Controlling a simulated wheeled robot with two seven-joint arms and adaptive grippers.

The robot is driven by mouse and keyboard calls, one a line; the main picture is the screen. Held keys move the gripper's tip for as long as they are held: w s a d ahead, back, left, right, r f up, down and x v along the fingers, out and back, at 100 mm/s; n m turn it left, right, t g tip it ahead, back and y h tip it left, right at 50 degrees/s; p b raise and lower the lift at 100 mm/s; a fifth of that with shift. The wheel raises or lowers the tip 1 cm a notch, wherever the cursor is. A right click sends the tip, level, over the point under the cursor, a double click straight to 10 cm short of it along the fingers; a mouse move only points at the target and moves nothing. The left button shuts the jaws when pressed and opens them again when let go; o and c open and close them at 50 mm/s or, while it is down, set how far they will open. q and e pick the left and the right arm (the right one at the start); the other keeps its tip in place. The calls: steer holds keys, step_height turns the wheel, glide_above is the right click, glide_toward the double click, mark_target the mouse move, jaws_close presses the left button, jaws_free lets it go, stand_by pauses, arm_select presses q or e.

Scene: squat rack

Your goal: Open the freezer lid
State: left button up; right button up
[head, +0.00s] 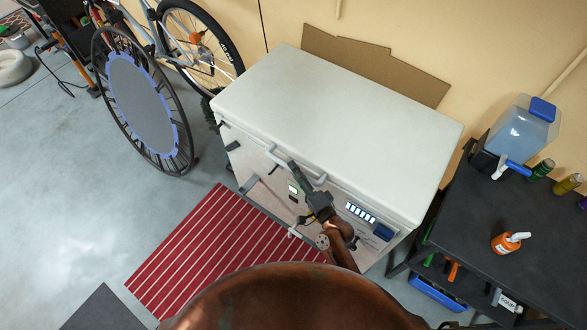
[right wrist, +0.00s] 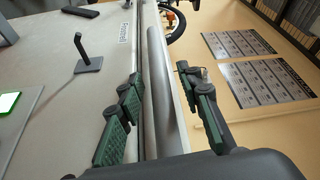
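The white chest freezer (head: 305,195) stands against the wall with its lid (head: 340,115) lying closed. A pale bar handle (head: 278,157) runs along the lid's front edge. My right gripper (head: 296,170) is at the handle's middle, reaching in from the front. In the right wrist view, the right gripper (right wrist: 160,100) has its two fingers apart, with the grey handle bar (right wrist: 160,65) running between them. I see gaps beside the bar and no firm grip. My left gripper is not in view.
A black table (head: 525,235) with a water jug (head: 522,130) and orange bottle (head: 507,242) stands close at the freezer's right. A trampoline (head: 143,100) and bicycle (head: 195,45) are at left. A red striped mat (head: 205,250) lies in front. Cardboard (head: 375,62) leans behind.

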steer(key=shift+w+a, duration=0.35)
steer(key=shift+w, duration=0.15)
jaws_close()
stand_by(0.4)
